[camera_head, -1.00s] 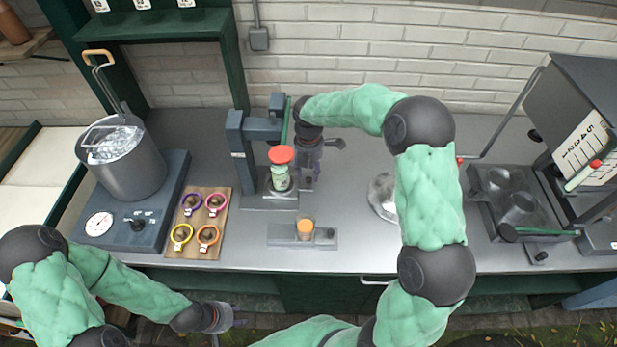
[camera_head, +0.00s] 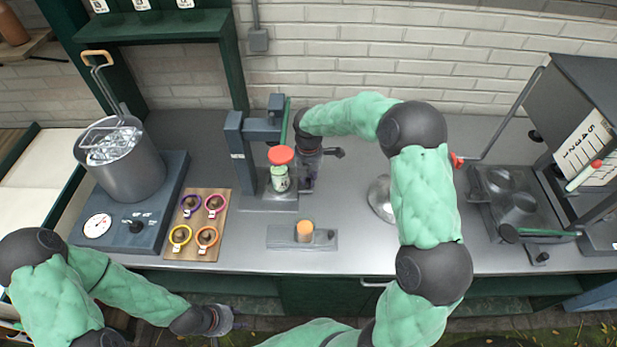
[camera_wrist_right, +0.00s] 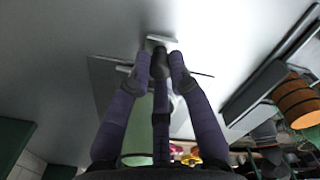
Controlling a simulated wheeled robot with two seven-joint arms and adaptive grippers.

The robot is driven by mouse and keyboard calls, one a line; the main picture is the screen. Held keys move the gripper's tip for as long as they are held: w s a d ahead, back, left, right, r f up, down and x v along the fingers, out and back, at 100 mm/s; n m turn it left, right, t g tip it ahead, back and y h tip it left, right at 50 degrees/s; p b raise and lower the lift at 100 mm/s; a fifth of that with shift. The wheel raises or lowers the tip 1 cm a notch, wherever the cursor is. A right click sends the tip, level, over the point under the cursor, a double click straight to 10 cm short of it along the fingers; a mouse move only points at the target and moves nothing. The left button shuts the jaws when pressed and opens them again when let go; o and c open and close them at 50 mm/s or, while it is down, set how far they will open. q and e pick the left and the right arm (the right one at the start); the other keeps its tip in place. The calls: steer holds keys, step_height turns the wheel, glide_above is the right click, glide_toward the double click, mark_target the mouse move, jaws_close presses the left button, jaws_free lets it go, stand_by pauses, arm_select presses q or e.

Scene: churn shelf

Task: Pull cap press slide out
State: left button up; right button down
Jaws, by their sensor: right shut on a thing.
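The grey cap press (camera_head: 236,150) stands at the back of the counter with a green lever. A jar with green contents (camera_head: 280,182) and a red cap (camera_head: 281,155) stands upright on its base (camera_head: 268,203). My right gripper (camera_head: 306,185) is low beside the jar, on its right. In the right wrist view its purple fingers (camera_wrist_right: 160,62) are closed together at a small pale and dark part by a flat plate; I take this for the slide's handle, mostly hidden by the fingers. My left gripper (camera_head: 222,320) is in front of the counter, its jaws unclear.
A shiny bowl (camera_head: 380,198) and lever machine (camera_head: 525,200) are at right.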

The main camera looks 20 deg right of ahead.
steer(key=s+d+p, duration=0.1)
steer(key=d, duration=0.2)
steer(key=s+d+p, duration=0.1)
steer(key=s+d, duration=0.1)
steer(key=d, duration=0.2)
steer(key=s+d+p, duration=0.1)
steer(key=s+d, duration=0.1)
steer(key=d, duration=0.1)
steer(key=shift+d, duration=0.25)
steer(key=c, duration=1.1)
jaws_free()
steer(key=shift+c, duration=0.2)
step_height(320, 180, up, 12)
